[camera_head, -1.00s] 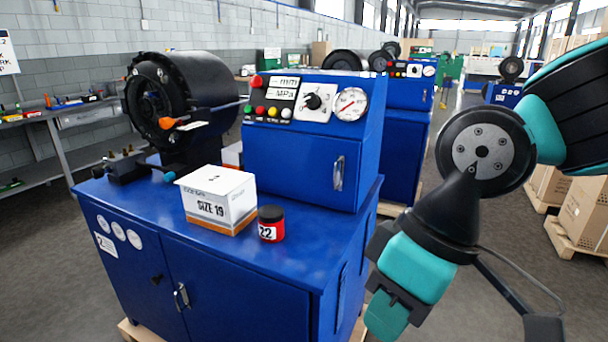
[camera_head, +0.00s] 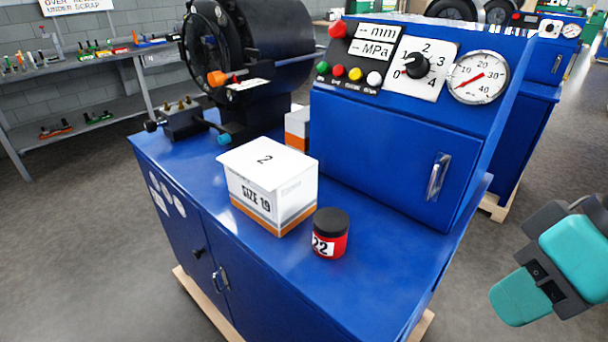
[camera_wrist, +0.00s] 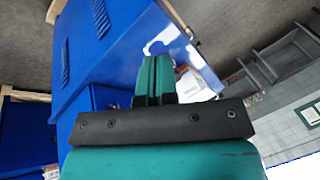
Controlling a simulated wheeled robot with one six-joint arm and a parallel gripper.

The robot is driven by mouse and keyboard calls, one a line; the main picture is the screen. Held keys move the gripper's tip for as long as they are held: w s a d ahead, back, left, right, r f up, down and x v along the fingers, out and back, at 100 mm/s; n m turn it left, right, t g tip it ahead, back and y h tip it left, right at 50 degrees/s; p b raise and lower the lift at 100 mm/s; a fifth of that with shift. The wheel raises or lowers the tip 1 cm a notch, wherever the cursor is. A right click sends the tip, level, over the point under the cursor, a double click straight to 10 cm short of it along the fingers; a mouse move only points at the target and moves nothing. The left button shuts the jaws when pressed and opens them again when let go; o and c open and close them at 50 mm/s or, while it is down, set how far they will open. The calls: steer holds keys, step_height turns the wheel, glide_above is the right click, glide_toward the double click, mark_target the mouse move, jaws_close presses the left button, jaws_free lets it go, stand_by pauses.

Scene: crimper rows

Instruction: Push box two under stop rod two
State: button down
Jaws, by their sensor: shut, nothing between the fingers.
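Box two (camera_head: 267,190) is a white and orange carton with a "2" on top and "SIZE 19" on its side. It stands upright on the blue machine top (camera_head: 365,277). A thin rod with an orange end (camera_head: 217,78) sticks out in front of the black crimper head; I take it for stop rod two, though its label is unreadable. The box stands to the right of and nearer than this rod, apart from it. My gripper (camera_head: 520,297) is right of the machine, away from the box. In the wrist view its teal fingers (camera_wrist: 154,75) are shut and empty.
A red jar (camera_head: 330,240) marked 22 with a black lid stands close right of box two. Another white and orange box (camera_head: 297,128) stands behind it. The blue control housing (camera_head: 390,140) rises at the back right. A black fitting block (camera_head: 183,120) sits at the left edge.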

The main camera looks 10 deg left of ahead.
steer(key=w+a+f+m+y+b, duration=0.3)
steer(key=a+f+m+b, duration=0.1)
steer(key=a, duration=0.2)
steer(key=m+t+y+b, duration=0.6)
steer(key=m+t+y, duration=0.25)
steer(key=m, duration=1.85)
glide_toward(285, 181)
steer(key=shift+t+h, duration=0.45)
steer(key=shift+s+p+x, duration=0.15)
steer(key=shift+p+x, duration=1.65)
steer(key=shift+x, duration=0.1)
steer(key=shift+s+p+x, duration=0.15)
steer(key=shift+p+x, duration=1.65)
steer(key=shift+x, duration=0.05)
steer(key=shift+w+a+r, duration=0.1)
steer(key=shift+a+r, duration=0.05)
steer(key=shift+a, duration=0.05)
